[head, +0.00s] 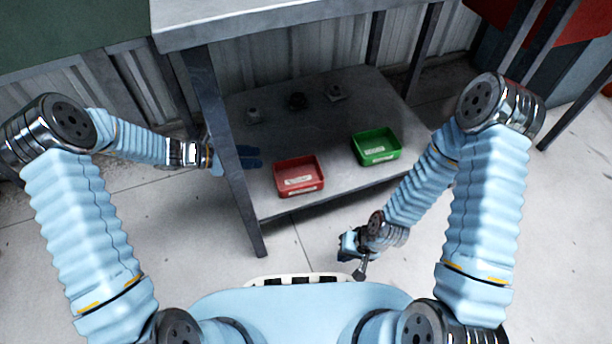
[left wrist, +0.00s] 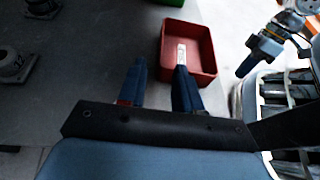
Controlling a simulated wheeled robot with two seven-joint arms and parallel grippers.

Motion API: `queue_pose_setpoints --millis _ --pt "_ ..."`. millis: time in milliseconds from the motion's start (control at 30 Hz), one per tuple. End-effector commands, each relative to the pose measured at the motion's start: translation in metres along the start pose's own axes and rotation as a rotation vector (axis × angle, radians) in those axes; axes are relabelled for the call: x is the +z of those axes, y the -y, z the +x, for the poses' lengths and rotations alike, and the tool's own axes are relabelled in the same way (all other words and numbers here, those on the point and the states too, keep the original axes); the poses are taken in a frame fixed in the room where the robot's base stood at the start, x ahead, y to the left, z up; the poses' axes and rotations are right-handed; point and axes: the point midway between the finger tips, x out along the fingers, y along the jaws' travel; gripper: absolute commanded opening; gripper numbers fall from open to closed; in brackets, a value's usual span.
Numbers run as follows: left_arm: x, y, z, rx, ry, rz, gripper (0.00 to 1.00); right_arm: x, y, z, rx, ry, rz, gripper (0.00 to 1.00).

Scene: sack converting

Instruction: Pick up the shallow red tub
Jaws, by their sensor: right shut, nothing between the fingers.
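The shallow red tub (head: 296,168) sits upright on the lower shelf of a grey metal table, near the shelf's front edge. It looks empty and has white labels. My left gripper (head: 255,157) is open and empty just left of the tub, reaching in past the table leg. In the left wrist view the tub (left wrist: 204,48) lies beyond the open fingers (left wrist: 160,78), and the right-hand finger overlaps its near edge. I cannot tell whether they touch. My right gripper (head: 352,256) is shut and empty, low in front of the shelf; it also shows in the left wrist view (left wrist: 258,57).
A green tub (head: 377,143) stands to the right of the red one on the shelf (head: 330,128). The table leg (head: 232,160) stands close to my left wrist. The tabletop (head: 290,15) overhangs the shelf.

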Motion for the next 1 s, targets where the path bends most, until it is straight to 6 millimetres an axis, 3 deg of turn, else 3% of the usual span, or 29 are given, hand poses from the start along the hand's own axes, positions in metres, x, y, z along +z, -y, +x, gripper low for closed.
queue_pose_setpoints --millis 100,300,533,800,1000 --pt "-0.002 0.002 0.029 -0.006 0.001 0.002 0.34 0.000 -0.002 0.006 0.000 -0.001 0.000 0.00" --pt "-0.002 0.001 0.060 -0.003 0.000 0.001 0.34 0.000 -0.004 0.010 0.000 -0.003 0.001 0.00" --pt "-0.001 0.002 0.077 -0.004 0.000 0.002 0.34 -0.001 -0.005 0.013 0.000 -0.004 0.001 0.00" --pt "-0.001 0.003 0.117 -0.004 -0.001 0.002 0.34 -0.001 -0.008 0.022 0.001 -0.006 0.001 0.00" --pt "0.000 0.003 0.118 -0.002 -0.001 0.002 0.34 -0.001 -0.008 0.021 0.001 -0.006 0.001 0.00"
